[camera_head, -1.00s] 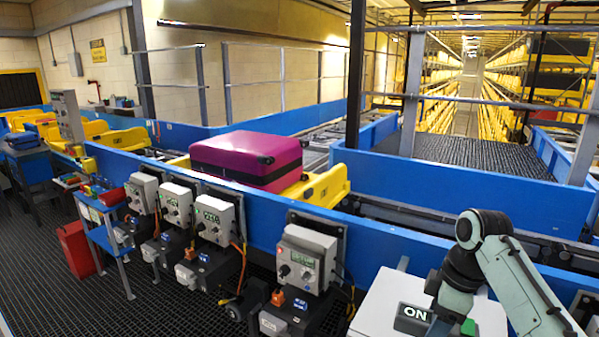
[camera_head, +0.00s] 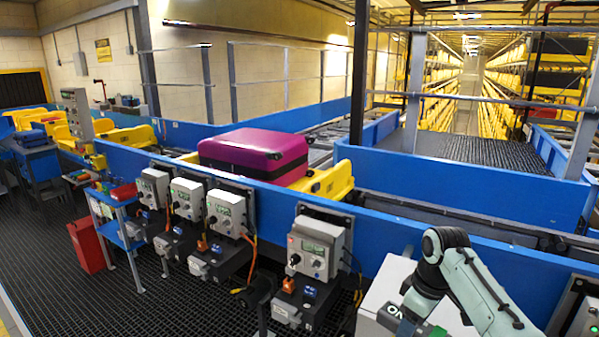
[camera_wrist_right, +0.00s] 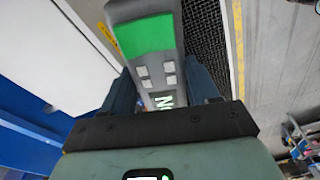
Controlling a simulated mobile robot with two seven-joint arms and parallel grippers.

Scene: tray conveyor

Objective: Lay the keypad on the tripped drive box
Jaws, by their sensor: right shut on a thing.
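My right gripper (camera_head: 408,324) is shut on the keypad (camera_head: 388,318), at the bottom of the head view. In the right wrist view, the keypad (camera_wrist_right: 148,40) is a grey slab with a green panel and several pale buttons. It lies between the two dark fingers of the right gripper (camera_wrist_right: 162,92). Several grey drive boxes line the blue conveyor side. The nearest drive box (camera_head: 316,248) has a small red spot at its upper left. The box at the right edge (camera_head: 584,318) shows a green light. My left gripper is out of view.
A white cabinet (camera_head: 372,292) stands beside and behind the keypad. A magenta suitcase (camera_head: 252,148) lies on a yellow tray (camera_head: 336,180) on the conveyor. Motors and cables sit below the drive boxes. A blue stand (camera_head: 128,240) and a red bin (camera_head: 88,246) stand at left.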

